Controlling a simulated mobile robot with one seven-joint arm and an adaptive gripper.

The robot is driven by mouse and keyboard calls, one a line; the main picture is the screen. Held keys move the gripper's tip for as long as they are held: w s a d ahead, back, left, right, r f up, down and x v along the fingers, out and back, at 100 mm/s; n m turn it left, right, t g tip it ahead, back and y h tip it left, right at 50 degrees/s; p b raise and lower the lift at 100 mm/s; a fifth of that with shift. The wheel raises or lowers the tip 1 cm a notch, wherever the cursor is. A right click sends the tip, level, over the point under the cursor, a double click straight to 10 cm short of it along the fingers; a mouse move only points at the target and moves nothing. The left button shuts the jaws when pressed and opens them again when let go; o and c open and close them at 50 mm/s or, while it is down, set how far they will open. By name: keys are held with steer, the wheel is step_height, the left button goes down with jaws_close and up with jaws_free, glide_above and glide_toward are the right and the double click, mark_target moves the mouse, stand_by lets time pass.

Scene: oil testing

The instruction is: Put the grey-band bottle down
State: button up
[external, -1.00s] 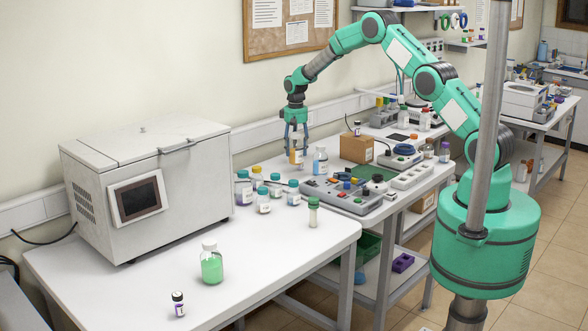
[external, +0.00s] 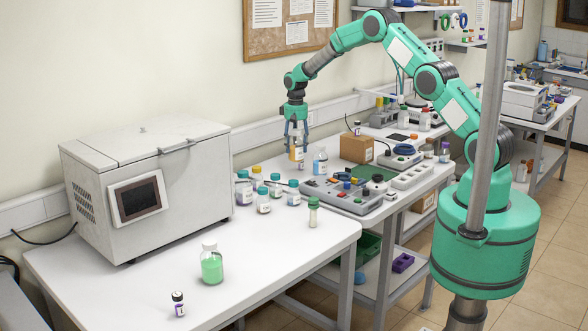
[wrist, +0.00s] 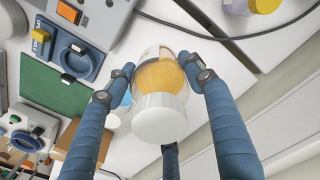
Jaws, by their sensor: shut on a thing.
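My gripper (external: 296,143) is above the back end of the white table (external: 130,288), shut on a bottle (external: 297,154). In the wrist view, the fingers of my gripper (wrist: 158,72) stand around the held bottle (wrist: 160,118). It has a white cap, orange contents and a pale label; I cannot make out a grey band. The bottle looks upright in the external view. I cannot tell whether its base touches the table. A clear bottle with a blue label (external: 320,161) stands just right of it.
Several teal- and yellow-capped bottles (external: 264,203) stand left and in front of my gripper. A grey control box (external: 340,197) lies to the right, with a cardboard box (external: 356,149) behind. A large white machine (external: 200,190) fills the table's left. The front table surface is mostly clear.

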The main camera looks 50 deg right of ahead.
mark_target(295, 131)
steer(key=shift+r, duration=0.15)
steer(key=shift+r, duration=0.5)
step_height(295, 131, up, 4)
steer(key=shift+f, duration=0.15)
steer(key=shift+s+a+r, duration=0.2)
steer(key=shift+a, duration=0.3)
steer(key=s+a+r, duration=0.1)
steer(key=s+a, duration=0.8)
steer(key=a, duration=0.3)
steer(key=s+a+r, duration=0.1)
steer(key=s+a, duration=0.8)
steer(key=a, duration=0.3)
steer(key=s+a, duration=0.7)
steer(key=s, duration=0.6)
steer(key=s+a+f+b, duration=0.1)
steer(key=s+a+f, duration=0.1)
steer(key=s, duration=0.6)
steer(key=s+a+f, duration=0.1)
steer(key=s, duration=0.8)
step_height(295, 131, down, 9)
steer(key=shift+w+n, duration=0.3)
